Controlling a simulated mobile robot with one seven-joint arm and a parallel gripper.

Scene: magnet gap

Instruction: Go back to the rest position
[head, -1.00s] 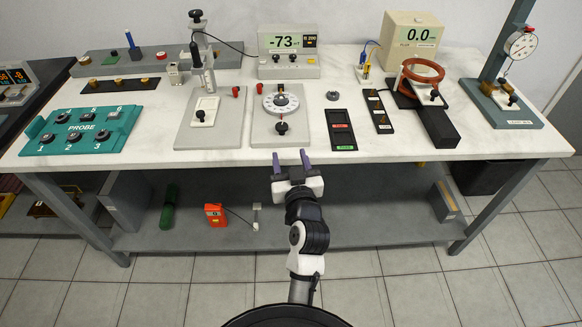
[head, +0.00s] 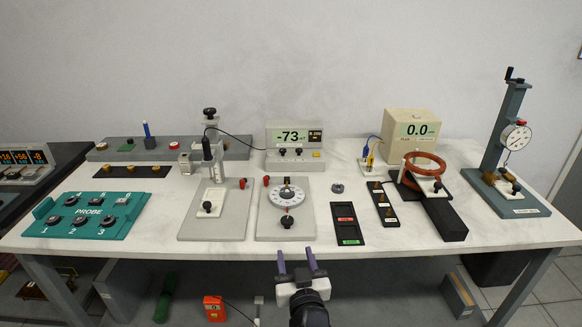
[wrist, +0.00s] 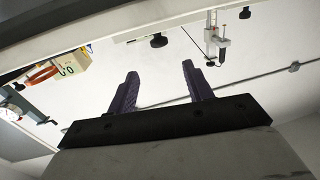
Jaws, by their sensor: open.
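My gripper (head: 299,268) is low at the front of the table, near its front edge, with its two purple fingers pointing up and apart. It is open and nothing is between the fingers. It also shows in the wrist view (wrist: 160,92), where the fingers stand apart with empty space between them. The wrist view looks at the bench from an odd angle, with the bench things small and partly cut off. Most of my arm below the gripper is out of the head view.
The white table (head: 400,255) carries a teal probe tray (head: 90,215), a probe stand (head: 210,165), a dial plate (head: 286,222), a meter reading -73 (head: 293,147), a black two-slot tray (head: 347,223), a red coil (head: 424,167) and a dial gauge stand (head: 507,150). A lower shelf holds an orange device (head: 214,308).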

